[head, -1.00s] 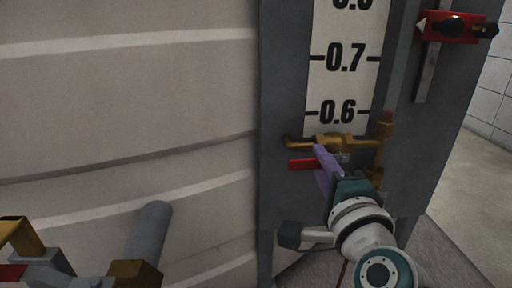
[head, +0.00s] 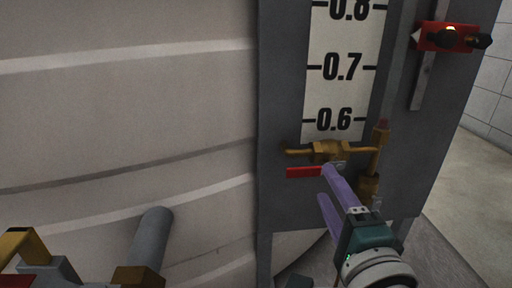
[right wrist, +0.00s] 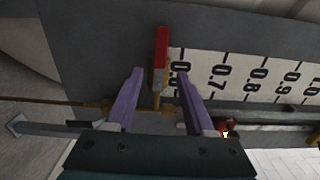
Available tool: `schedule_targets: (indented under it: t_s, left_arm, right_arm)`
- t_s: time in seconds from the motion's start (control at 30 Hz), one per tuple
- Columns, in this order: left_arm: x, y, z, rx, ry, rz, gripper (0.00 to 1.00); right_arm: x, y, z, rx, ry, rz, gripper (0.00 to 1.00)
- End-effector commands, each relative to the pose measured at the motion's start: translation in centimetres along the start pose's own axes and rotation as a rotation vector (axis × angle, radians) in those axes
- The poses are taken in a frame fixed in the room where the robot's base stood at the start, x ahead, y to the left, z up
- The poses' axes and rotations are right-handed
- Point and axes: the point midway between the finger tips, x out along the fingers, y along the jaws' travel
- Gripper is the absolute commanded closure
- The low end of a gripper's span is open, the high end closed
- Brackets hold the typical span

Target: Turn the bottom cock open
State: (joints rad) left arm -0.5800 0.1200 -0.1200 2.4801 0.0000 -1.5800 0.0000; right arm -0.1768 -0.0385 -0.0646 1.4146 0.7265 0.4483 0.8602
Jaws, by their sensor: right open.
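The bottom cock is a brass valve (head: 326,151) at the foot of the level scale, just below the 0.6 mark. Its red lever (head: 304,172) points left, roughly in line with the short brass pipe above it. My right gripper (head: 326,186) has purple fingers and is open, just right of and below the lever, with nothing between the fingers in the head view. In the right wrist view the red lever (right wrist: 160,48) stands between and beyond the two open fingertips (right wrist: 159,73), apparently not touched. My left gripper is not in view.
A vertical brass fitting (head: 376,160) stands right of the cock. A red block with dark knobs (head: 447,38) is at the upper right of the grey panel. A ribbed tank wall (head: 130,110) fills the left. A grey pipe stub (head: 152,238) and yellow-brown fittings are at lower left.

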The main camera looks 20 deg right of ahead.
Motion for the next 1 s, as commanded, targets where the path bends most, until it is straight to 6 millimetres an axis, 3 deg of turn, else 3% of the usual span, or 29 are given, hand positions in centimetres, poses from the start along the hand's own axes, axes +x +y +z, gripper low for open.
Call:
schedule_targets:
  t_s: [0.1,0.3,0.77,0.87,1.0]
  left_arm:
    - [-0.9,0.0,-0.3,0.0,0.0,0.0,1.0]
    - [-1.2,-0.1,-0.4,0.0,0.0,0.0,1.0]
    - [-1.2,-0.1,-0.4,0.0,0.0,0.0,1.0]
    - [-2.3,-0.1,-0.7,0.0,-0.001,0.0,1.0]
    - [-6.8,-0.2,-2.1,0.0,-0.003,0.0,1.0]
  right_arm:
    - [-2.2,-0.2,0.0,-0.002,-0.001,0.003,0.46]
    - [-4.0,-0.1,0.0,-0.001,0.0,0.0,0.46]
    - [-4.1,-0.1,0.0,0.0,0.0,-0.001,0.46]
    - [-4.0,-1.3,0.4,-0.016,-0.02,0.007,0.46]
    - [-4.1,-6.1,2.4,-0.11,-0.124,0.049,0.46]
